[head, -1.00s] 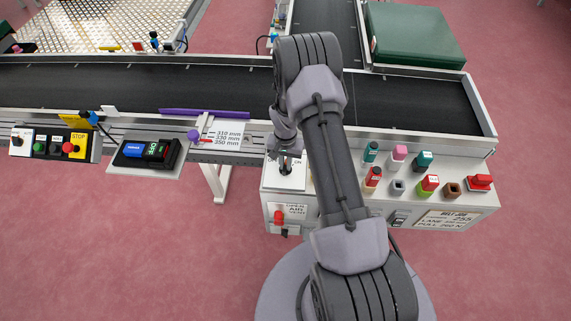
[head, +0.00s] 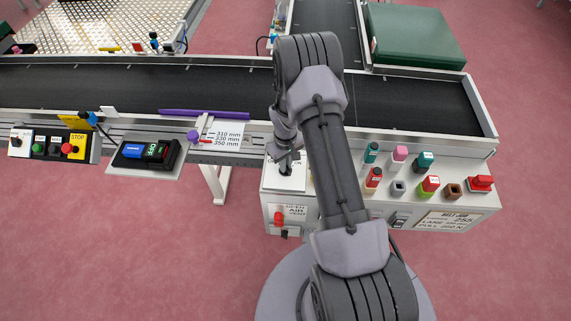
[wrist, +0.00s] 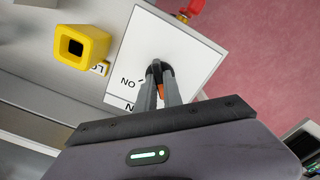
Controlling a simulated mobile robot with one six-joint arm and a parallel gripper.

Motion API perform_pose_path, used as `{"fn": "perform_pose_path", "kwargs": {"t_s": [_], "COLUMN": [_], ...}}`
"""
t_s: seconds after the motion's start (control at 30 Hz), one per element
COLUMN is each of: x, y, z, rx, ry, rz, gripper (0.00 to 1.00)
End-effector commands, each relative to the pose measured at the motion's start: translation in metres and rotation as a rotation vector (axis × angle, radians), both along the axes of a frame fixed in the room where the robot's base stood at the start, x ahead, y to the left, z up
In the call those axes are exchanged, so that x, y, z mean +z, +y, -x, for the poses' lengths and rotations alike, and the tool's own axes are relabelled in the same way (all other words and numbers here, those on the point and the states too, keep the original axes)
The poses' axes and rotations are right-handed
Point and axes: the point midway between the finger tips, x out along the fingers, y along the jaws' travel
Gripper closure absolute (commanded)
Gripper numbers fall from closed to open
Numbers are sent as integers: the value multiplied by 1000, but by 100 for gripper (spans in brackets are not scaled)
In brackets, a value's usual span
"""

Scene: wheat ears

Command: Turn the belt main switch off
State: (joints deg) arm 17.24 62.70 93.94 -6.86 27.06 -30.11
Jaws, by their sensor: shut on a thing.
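The belt main switch sits on a white plate (wrist: 190,55) with an "ON" label, at the left end of the control box. In the head view the plate (head: 287,182) shows just under my gripper (head: 286,166), and the arm hides part of it. In the wrist view my gripper (wrist: 158,72) points down at the plate, its fingers close together on the dark switch knob. A small orange part (wrist: 161,90) shows between the fingers. The knob is mostly hidden, so its exact setting cannot be read.
A red air valve handle (head: 278,218) is below the plate. A yellow square collar (wrist: 82,47) stands beside it. Several coloured knobs and a red button (head: 481,182) are to the right. The belt (head: 200,85) runs behind; an emergency STOP panel (head: 77,146) is at left.

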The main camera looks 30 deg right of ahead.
Motion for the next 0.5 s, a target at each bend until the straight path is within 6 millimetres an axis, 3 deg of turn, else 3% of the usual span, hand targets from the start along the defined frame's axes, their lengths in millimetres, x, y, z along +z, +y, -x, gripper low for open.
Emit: {"fn": "perform_pose_path", "kwargs": {"t_s": [0.5], "x": [0], "y": [0], "z": [0], "rx": [103], "ry": [-1], "rz": [1], "gripper": [100]}}
